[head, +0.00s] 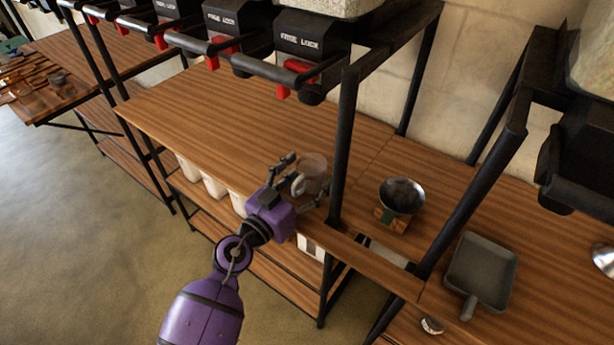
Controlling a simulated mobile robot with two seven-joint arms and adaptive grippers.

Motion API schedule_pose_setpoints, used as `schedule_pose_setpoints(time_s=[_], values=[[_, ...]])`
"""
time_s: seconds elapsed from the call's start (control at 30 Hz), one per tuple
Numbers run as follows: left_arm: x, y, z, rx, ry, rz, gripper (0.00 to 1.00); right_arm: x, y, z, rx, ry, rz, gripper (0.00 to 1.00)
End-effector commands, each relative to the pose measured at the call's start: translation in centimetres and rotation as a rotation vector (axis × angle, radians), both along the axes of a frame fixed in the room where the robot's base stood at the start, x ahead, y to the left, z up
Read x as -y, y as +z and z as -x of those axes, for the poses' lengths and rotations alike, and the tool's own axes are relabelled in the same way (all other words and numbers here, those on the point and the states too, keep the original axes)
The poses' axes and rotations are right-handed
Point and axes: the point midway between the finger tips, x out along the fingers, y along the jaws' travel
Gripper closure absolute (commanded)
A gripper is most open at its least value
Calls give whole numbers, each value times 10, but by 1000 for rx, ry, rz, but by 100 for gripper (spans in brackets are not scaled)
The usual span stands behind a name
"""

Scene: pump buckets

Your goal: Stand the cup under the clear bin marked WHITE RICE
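A clear cup (315,168) is near the right end of the wooden shelf top, close to a black frame post. My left gripper (308,178) reaches it from the front, with its fingers spread on either side of the cup. I cannot tell whether they press on it or whether it is lifted. Black dispensers with red levers (296,76) hang above and behind it. Pale grains show in the bin (330,6) at the top edge. No WHITE RICE marking is readable. My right gripper is out of view.
A metal funnel-like vessel (402,196) stands on a small wooden block to the right. A grey scoop (481,272) lies farther right. Black posts (345,140) rise close to my gripper. The shelf top (220,110) left of the cup is clear.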

Motion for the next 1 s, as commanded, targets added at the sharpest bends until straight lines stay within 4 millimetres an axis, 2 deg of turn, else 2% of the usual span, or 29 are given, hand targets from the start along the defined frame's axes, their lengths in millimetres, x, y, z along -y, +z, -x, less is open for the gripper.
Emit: schedule_pose_setpoints(time_s=[0.3, 0.7, 0.83, 1.0], values=[[-3, 4, 3, -1, 1, 0, 30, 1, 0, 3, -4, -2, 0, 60], [-50, 3, 70, -3, 1, -1, 30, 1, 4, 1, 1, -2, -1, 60], [-62, 3, 86, -2, 1, -2, 30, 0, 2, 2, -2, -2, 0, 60], [-69, 4, 97, -1, 1, -1, 30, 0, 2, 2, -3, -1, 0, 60]])
